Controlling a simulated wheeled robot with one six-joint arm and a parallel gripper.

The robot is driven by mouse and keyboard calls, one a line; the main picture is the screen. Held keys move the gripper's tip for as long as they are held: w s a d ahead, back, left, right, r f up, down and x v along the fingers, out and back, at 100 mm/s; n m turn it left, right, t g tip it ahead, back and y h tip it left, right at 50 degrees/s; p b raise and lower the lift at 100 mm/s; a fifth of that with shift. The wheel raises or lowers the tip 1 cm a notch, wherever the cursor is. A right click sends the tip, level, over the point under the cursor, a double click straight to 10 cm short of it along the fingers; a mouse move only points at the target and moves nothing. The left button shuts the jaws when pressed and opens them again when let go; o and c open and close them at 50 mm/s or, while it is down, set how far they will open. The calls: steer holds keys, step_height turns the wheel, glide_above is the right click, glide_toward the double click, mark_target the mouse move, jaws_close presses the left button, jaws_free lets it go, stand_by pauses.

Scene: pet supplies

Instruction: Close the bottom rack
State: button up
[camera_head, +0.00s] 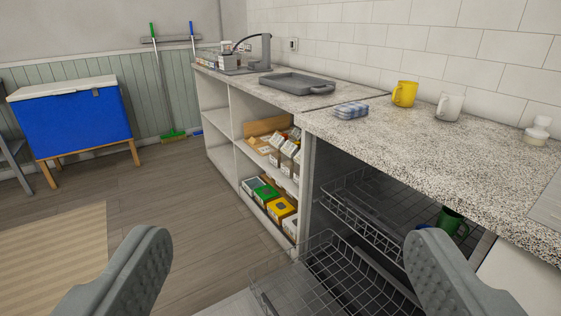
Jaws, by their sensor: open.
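The bottom rack (318,283) is a grey wire basket, pulled out of the dishwasher under the counter, low in the middle of the view. Its lower part runs out of the picture. The upper rack (345,212) sits above it, further inside, with a green mug (452,222) at its right. My gripper (280,270) is open and empty, its two grey padded fingers wide apart at the lower left and lower right. The bottom rack shows between the fingers, and the right finger hides part of the dishwasher's inside. I cannot tell how far the fingertips are from the rack.
The speckled counter (420,155) runs above the racks with a yellow mug (404,93), a white mug (449,106) and a folded cloth (351,110). Open shelves (225,125) hold boxes left of the dishwasher. A blue cooler (72,120) stands far left. The wooden floor (150,195) between is clear.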

steer(key=c, duration=0.7)
steer(key=shift+w, duration=0.2)
steer(key=c, duration=0.4)
steer(key=shift+w+a+f, duration=0.1)
steer(key=shift+w+f, duration=0.2)
steer(key=shift+w, duration=0.25)
steer(key=shift+w+a+f, duration=0.1)
steer(key=shift+w+f, duration=0.2)
steer(key=shift+w, duration=0.25)
jaws_close()
steer(key=w+a+f+n+g, duration=0.1)
steer(key=w+a+f+g, duration=0.2)
steer(key=w+f, duration=0.9)
steer(key=w+a+f+n+g, duration=0.2)
steer(key=w+a+f, duration=0.1)
steer(key=w+f, duration=0.95)
steer(key=w+a+f+n+g+h, duration=0.1)
steer(key=w+a+f+g, duration=0.15)
steer(key=f, duration=1.75)
steer(key=w+a+f+n+g+h, duration=0.15)
steer(key=f+g, duration=0.25)
steer(key=f, duration=1.6)
steer(key=w+d+f, duration=0.5)
steer(key=w+f, duration=0.3)
steer(key=f, duration=0.1)
steer(key=shift+d+f, duration=0.25)
